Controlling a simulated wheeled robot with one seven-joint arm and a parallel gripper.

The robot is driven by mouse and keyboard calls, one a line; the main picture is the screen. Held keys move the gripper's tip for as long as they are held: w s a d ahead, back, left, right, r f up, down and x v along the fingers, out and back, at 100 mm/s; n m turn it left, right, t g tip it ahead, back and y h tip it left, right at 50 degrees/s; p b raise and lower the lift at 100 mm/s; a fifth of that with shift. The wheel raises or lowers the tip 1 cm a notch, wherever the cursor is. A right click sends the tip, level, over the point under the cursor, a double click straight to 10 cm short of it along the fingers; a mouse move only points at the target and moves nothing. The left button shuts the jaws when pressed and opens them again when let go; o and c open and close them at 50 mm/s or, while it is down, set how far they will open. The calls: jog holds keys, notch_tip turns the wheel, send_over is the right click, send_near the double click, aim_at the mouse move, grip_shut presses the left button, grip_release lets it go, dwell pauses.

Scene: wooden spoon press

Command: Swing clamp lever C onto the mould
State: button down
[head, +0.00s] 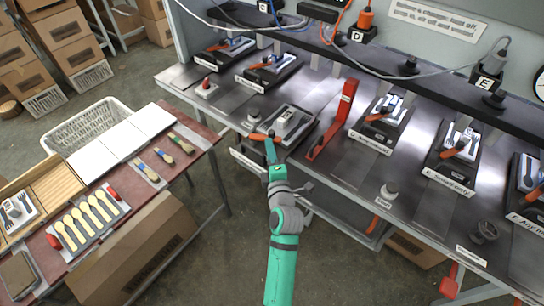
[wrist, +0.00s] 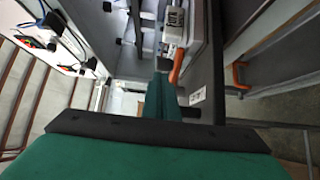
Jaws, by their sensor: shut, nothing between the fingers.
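The press (head: 296,128) that appears to be C stands at the bench's front edge; its own label is not readable. Its orange clamp lever (head: 259,137) points left toward the front, off the pale grey mould block (head: 285,119). The wrist view also shows the orange lever (wrist: 178,66) and the mould block (wrist: 174,22). My gripper (head: 271,150) is shut and empty, its fingertips just in front of the lever. In the wrist view its green fingers (wrist: 161,92) end close beside the lever; whether they touch it I cannot tell.
A tall red bar (head: 334,120) stands right of this press. Other presses with orange levers line the bench, such as press D (head: 382,124). A side table (head: 190,133) with spoons stands at left.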

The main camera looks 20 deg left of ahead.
jog(key=shift+w+a, duration=0.35)
jog(key=shift+w, duration=0.25)
